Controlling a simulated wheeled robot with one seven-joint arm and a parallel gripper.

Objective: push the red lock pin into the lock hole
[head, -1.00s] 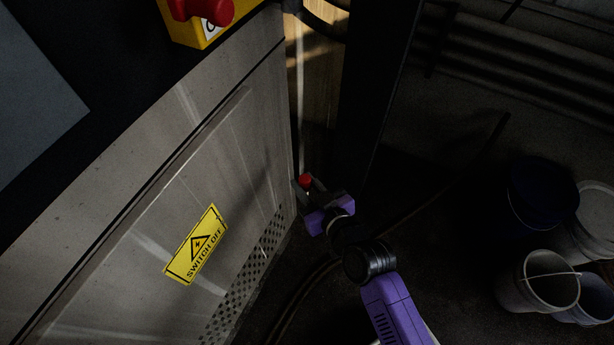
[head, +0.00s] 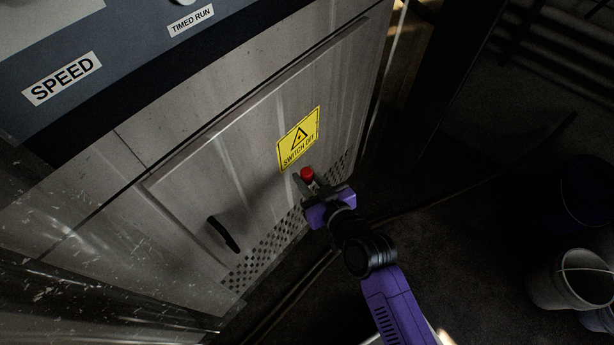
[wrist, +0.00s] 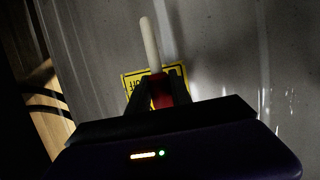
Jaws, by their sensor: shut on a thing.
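The red lock pin (head: 307,174) is held in my gripper (head: 308,184), in front of the grey cabinet door in the head view. In the wrist view, the pin's red head (wrist: 161,92) sits between the fingers of my gripper (wrist: 158,95), and its pale shaft (wrist: 150,45) sticks out beyond them, apart from any hole. The gripper is shut on the red head. I cannot make out the lock hole in either view.
The cabinet door (head: 180,180) has a yellow "SWITCH OFF" sign (head: 299,140) and a dark handle (head: 223,234). A scratched clear panel (head: 60,270) stands at lower left. Buckets (head: 566,280) stand on the floor at right. A cable runs along the floor.

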